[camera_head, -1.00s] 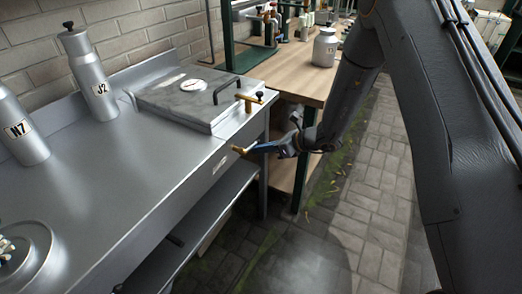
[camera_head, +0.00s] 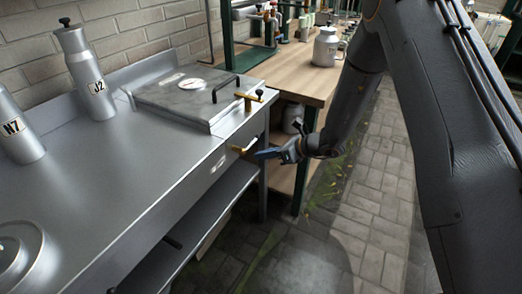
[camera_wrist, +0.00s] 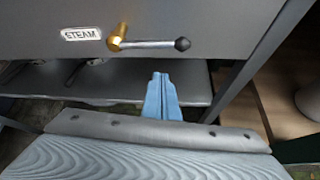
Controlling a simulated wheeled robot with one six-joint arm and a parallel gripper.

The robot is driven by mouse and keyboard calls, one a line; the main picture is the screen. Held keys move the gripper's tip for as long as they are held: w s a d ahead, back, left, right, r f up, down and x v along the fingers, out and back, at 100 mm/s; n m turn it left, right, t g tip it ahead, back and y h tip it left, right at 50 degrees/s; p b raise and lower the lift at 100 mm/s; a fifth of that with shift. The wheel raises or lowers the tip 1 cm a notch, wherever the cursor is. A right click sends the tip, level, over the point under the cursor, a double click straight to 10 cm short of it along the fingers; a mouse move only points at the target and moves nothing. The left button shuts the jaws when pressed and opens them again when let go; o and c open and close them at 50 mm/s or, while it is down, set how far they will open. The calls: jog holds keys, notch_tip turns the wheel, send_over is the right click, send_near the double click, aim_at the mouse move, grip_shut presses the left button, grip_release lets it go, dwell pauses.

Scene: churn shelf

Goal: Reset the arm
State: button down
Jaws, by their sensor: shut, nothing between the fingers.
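My gripper (camera_head: 268,154) is at the end of my arm, in front of the steel counter's front edge, near a brass valve with a lever (camera_head: 243,147). In the wrist view my gripper's blue fingers (camera_wrist: 161,80) are together and hold nothing. The valve's brass body (camera_wrist: 116,40) and its lever with a black knob (camera_wrist: 182,44) lie beyond the fingertips, apart from them. A "STEAM" label (camera_wrist: 81,34) is left of the valve.
The steel counter (camera_head: 110,185) carries a flat lidded unit (camera_head: 190,98) and bottles marked J2 (camera_head: 88,75) and N7 (camera_head: 18,130). A lower shelf (camera_head: 205,215) runs beneath. A wooden bench (camera_head: 290,75) with a white jar (camera_head: 326,48) stands behind. The paved floor (camera_head: 375,190) at right is open.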

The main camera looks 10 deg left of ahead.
jog(key=s+d+r+n+g+h+p, duration=0.1)
jog(key=s+d+r+n+h, duration=0.2)
jog(key=s+d+r+n, duration=0.3)
jog(key=s+d+r+n+g+h, duration=0.1)
jog(key=s+d+r+n+h, duration=0.3)
jog(key=s+d+n, duration=0.5)
jog(key=s+d+r+n+g+h+p, duration=0.1)
jog(key=s+d+r+n+h, duration=0.3)
jog(key=s+d+r+n, duration=0.4)
jog(key=s+d, duration=0.3)
jog(key=s, duration=0.3)
jog(key=shift+s+n+g+p, duration=0.25)
jog(key=shift+n+g+p, duration=0.05)
jog(key=shift+d, duration=0.1)
